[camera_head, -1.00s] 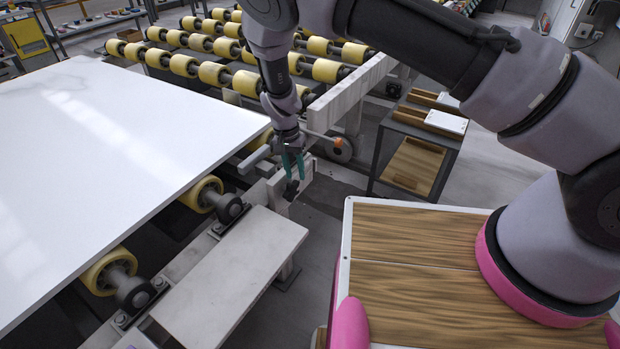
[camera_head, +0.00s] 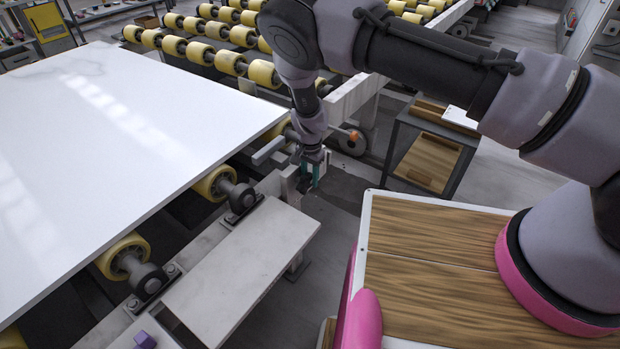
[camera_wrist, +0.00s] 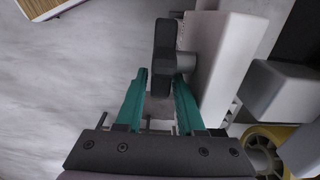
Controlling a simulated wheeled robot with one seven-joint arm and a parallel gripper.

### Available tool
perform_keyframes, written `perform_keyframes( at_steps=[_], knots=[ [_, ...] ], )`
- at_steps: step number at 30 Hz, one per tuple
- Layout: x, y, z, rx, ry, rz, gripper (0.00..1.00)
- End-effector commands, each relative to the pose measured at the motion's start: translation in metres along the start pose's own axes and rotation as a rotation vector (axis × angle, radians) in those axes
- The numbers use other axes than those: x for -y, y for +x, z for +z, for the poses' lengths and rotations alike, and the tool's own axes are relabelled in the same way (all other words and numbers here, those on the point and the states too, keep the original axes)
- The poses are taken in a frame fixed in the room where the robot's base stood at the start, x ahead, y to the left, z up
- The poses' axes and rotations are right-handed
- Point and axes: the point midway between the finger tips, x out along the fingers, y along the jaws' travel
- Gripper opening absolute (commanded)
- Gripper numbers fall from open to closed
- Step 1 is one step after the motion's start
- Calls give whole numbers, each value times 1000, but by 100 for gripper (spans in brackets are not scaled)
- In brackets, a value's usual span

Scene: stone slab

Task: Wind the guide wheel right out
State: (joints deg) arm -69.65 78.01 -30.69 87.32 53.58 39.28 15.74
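The guide wheel (camera_wrist: 162,45) is a dark disc seen nearly edge-on in the wrist view. A short grey shaft (camera_wrist: 186,66) joins it to a pale upright block (camera_wrist: 225,60). The block also shows in the head view (camera_head: 290,184), beside the slab conveyor. My gripper (camera_wrist: 161,74) has two teal fingers pointing at the wheel. They are apart, and the wheel's near edge appears between them. A gap shows on the left side; contact on the right is unclear. In the head view my gripper (camera_head: 313,178) points down beside the block, and the wheel is mostly hidden.
A large white slab (camera_head: 110,150) lies on yellow rollers (camera_head: 124,256) at left. A pale bench plate (camera_head: 240,270) is in front of the block. A metal cart with wooden trays (camera_head: 428,160) stands at right. Open floor lies between block and cart.

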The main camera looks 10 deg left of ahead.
Motion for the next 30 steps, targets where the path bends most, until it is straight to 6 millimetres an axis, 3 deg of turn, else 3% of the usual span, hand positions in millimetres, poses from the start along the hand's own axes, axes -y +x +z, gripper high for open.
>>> perform_keyframes(
  at_steps=[8, 12, 23, 30],
  knots=[
    [0, 2, 0, 0, 0, -1, 38],
    [0, 2, 0, 0, 0, 0, 0],
    [0, 0, 2, -44, -2, 0, 0],
    [0, -3, 4, -188, -7, 0, 0]
  ],
)
